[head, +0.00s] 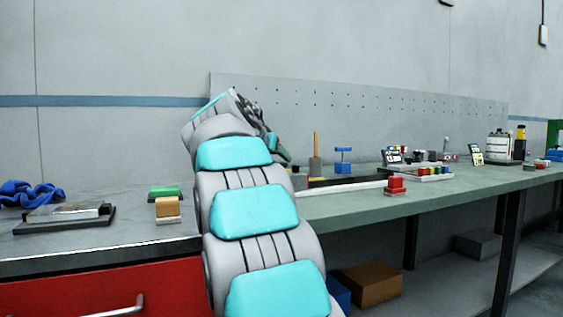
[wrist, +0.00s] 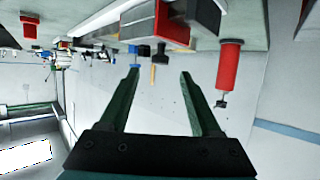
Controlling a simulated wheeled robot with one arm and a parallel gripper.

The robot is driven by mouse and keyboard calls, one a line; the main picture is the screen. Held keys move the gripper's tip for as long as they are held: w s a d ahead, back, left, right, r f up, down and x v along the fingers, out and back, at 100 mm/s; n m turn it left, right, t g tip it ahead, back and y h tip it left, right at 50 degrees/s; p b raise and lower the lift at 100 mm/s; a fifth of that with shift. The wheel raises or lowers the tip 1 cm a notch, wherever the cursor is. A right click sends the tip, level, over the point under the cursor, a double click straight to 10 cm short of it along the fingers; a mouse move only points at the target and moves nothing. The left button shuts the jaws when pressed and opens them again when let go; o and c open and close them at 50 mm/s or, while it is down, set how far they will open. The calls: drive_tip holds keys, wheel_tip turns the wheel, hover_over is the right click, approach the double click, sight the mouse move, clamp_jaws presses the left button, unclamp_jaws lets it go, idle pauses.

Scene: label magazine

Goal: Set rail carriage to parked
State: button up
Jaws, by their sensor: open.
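My gripper (wrist: 159,73) is open in the wrist view, with two dark green fingers apart and nothing between them. That view shows the bench upside down along its top. A pale rail-like bar (wrist: 108,27) runs there towards a red and black block (wrist: 172,25), beyond the fingertips and apart from them. In the head view a long pale bar (head: 340,189) lies on the bench, with a stacked red block (head: 396,184) by its right end. I cannot tell for certain which piece is the rail carriage. My arm hides part of the bench, and my gripper (head: 279,150) is only partly visible.
A red cylinder (wrist: 230,68) with a dark tip stands near the fingers. A wooden block with an orange top (head: 167,208), a green-topped block (head: 165,191), a grey plate (head: 62,213) and a blue cloth (head: 30,194) are left of my arm. A pegboard (head: 400,110) backs the bench.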

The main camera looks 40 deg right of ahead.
sight(282, 163)
drive_tip(key=x, duration=0.4)
drive_tip(key=shift+w+d+f, duration=0.15)
drive_tip(key=shift+d+f, duration=0.05)
drive_tip(key=shift+d, duration=0.05)
clamp_jaws()
idle(1.2)
